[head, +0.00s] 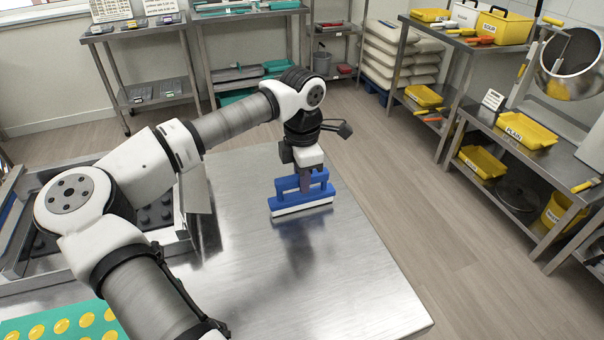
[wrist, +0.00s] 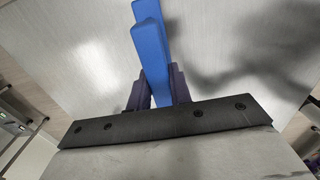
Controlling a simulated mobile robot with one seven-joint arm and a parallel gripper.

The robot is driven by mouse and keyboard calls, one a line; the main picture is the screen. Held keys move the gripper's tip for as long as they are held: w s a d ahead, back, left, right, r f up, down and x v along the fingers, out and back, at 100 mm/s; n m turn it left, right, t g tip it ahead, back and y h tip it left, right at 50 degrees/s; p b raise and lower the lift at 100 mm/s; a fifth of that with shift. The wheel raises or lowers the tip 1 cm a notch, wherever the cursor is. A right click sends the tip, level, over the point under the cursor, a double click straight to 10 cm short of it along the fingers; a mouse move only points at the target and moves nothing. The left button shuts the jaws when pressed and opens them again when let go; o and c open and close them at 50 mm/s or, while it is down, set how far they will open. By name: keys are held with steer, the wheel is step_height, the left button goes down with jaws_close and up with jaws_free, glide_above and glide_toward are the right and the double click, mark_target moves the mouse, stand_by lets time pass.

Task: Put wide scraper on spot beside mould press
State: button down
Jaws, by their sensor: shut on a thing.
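The wide scraper (head: 303,203) is blue with a white lower edge. It is upright over the right part of the steel table, with its long side across the picture. My gripper (head: 306,181) points down and is shut on its blue handle. In the wrist view the blue scraper (wrist: 150,48) passes between the dark fingers of my gripper (wrist: 157,88). I cannot tell whether its lower edge touches the table. The likely mould press (head: 180,238), a metal frame around dark knobbed moulds, stands left of the scraper, partly hidden by my arm. No marked spot is visible.
The steel table (head: 350,290) is bare in front of and right of the scraper. A teal mould sheet (head: 50,325) with yellow gummies lies at the lower left. Shelves with yellow trays (head: 525,130) stand beyond the floor at right; more shelves line the back wall.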

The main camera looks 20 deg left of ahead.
steer(key=shift+f, duration=0.1)
steer(key=shift+f+b, duration=0.15)
steer(key=shift+b, duration=0.15)
steer(key=c, duration=1.3)
jaws_free()
steer(key=shift+r, duration=0.2)
step_height(320, 180, up, 12)
steer(key=shift+r+b, duration=0.1)
steer(key=shift+b, duration=0.65)
